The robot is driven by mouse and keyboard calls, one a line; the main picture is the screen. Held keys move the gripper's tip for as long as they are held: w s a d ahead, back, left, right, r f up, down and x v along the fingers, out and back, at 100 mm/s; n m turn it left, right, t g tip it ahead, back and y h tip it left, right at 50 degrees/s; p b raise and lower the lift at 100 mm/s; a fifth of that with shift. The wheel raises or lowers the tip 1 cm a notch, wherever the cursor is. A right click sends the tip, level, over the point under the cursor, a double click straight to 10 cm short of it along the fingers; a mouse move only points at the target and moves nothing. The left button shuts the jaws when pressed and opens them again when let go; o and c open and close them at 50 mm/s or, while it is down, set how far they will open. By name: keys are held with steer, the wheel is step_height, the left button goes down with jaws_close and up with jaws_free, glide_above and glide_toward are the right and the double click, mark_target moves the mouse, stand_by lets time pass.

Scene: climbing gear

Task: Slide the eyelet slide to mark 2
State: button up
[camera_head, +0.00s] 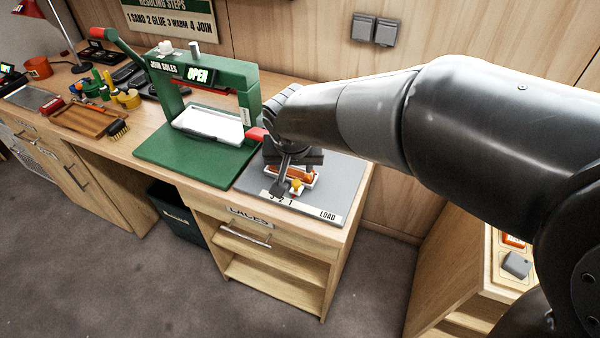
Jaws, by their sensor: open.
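The eyelet slide seems to be the small white and orange carriage (304,174) on the grey plate (345,186) at the right end of the bench. A white strip at the plate's front edge carries the marks 3, 2, 1 (282,200) and the word LOAD (328,215). The knob is near marks 1 and 2; I cannot tell which it lines up with. My gripper (286,186) is open, pointing down at the knob's left. My gripper and wrist hide part of the carriage. Contact with the knob cannot be told.
A green press (215,80) with a white tray (208,124) and an OPEN display stands just left of the plate. A red-tipped lever end lies close to my wrist. Tools and a brush (118,130) lie farther left. The plate's right side is clear.

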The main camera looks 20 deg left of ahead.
mark_target(296, 182)
steer(key=x, duration=1)
steer(key=shift+w+f, duration=0.2)
jaws_close()
stand_by(0.3)
